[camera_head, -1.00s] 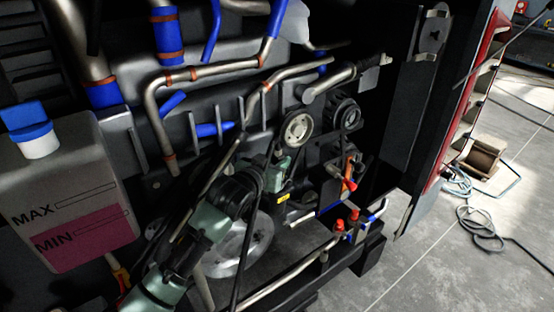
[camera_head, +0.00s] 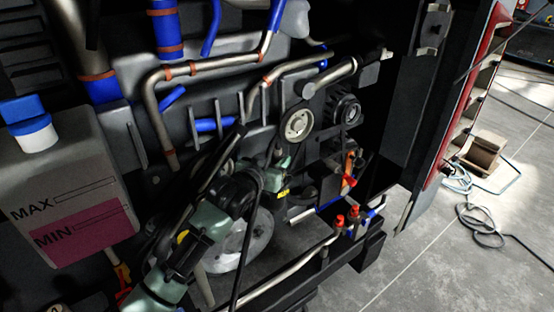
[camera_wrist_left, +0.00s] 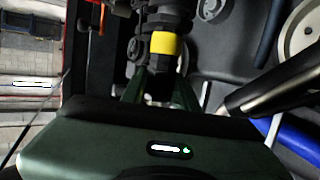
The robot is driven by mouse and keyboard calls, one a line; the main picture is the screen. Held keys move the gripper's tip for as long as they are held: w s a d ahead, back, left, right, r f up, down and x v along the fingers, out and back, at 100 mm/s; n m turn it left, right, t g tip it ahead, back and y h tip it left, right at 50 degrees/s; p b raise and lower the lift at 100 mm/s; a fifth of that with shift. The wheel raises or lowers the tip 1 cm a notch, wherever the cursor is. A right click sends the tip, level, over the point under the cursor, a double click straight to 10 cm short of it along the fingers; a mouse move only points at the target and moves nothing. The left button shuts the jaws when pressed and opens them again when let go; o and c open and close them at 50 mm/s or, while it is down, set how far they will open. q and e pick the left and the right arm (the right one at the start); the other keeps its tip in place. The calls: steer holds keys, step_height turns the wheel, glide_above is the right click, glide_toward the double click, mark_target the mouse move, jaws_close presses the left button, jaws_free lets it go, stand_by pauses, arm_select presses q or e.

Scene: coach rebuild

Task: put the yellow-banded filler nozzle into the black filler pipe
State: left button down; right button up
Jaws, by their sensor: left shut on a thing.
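My left gripper (camera_head: 281,172) reaches in from the lower left, in front of the engine. In the left wrist view its dark green fingers (camera_wrist_left: 160,92) are shut on the black body of the filler nozzle. The nozzle's yellow band (camera_wrist_left: 167,45) shows just beyond the fingertips; a small yellow patch of it (camera_head: 283,191) shows in the head view. The nozzle's far end merges with dark parts, so I cannot tell whether it touches anything. I cannot pick out the black filler pipe with certainty among the dark pipes. My right gripper is not in view.
A coolant tank (camera_head: 75,190) with a blue-and-white cap stands at the left. A pulley (camera_head: 298,125) and metal pipes lie behind and above my gripper. Red-capped fittings (camera_head: 346,217) are to the right.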

arm_select(q)
steer(key=shift+f, duration=0.6)
stand_by(0.5)
steer(key=c, duration=1)
jaws_free()
steer(key=shift+o, duration=0.4)
steer(key=o, duration=0.3)
